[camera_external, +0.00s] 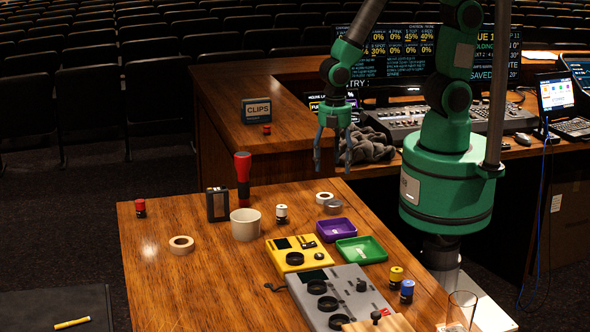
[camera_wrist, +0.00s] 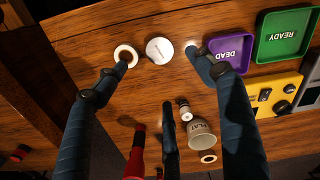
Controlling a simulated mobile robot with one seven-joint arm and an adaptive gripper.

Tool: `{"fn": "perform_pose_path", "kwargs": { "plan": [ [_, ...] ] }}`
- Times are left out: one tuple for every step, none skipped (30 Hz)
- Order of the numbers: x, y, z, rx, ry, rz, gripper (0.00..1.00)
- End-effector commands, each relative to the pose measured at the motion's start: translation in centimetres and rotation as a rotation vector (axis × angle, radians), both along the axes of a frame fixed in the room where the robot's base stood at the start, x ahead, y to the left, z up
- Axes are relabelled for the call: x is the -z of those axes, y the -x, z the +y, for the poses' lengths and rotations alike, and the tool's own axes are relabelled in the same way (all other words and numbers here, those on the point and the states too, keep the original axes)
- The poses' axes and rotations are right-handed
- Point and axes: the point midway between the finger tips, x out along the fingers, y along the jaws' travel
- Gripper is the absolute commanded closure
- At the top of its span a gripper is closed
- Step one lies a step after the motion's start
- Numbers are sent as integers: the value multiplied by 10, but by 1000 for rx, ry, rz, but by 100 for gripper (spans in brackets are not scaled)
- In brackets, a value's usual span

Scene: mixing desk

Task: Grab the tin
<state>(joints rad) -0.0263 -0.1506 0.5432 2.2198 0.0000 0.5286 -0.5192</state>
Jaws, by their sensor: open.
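The tin (camera_external: 333,207) is a small, low, round silvery piece on the wooden desk, beside a white tape roll and near the purple tray. In the wrist view the tin (camera_wrist: 159,51) shows its pale round lid with faint lettering. My gripper (camera_external: 332,168) is open and empty, fingers pointing down, above the desk around the tin's place. In the wrist view my gripper's fingertips (camera_wrist: 158,58) lie either side of the tin, the left tip overlapping the tape roll. The fingers look apart from the tin; the exact height is unclear.
The white tape roll (camera_external: 324,198) sits close beside the tin. A purple tray (camera_external: 335,229) and a green tray (camera_external: 361,249) stand nearer the front. A cream cup (camera_external: 245,224), a tall red-topped object (camera_external: 243,180) and a black holder (camera_external: 217,205) stand to the left.

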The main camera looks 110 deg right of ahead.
Motion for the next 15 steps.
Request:
{"fn": "perform_pose_path", "kwargs": {
  "plan": [
    [4,0,0,0,0,1,31],
    [7,1,0,0,0,2,31],
    [11,1,0,0,0,4,31],
    [14,1,0,0,0,4,31],
    [18,1,0,0,0,4,31],
    [24,1,0,0,0,4,31],
    [28,1,0,0,0,4,31],
    [33,1,0,0,0,4,31],
    [39,1,0,0,1,3,31],
    [44,1,0,0,0,4,31],
    [49,1,0,0,0,4,31],
    [55,1,0,0,0,4,31],
    [59,1,0,0,0,4,31],
    [63,1,0,0,0,4,31],
    [68,0,0,0,0,2,31]
  ]
}}
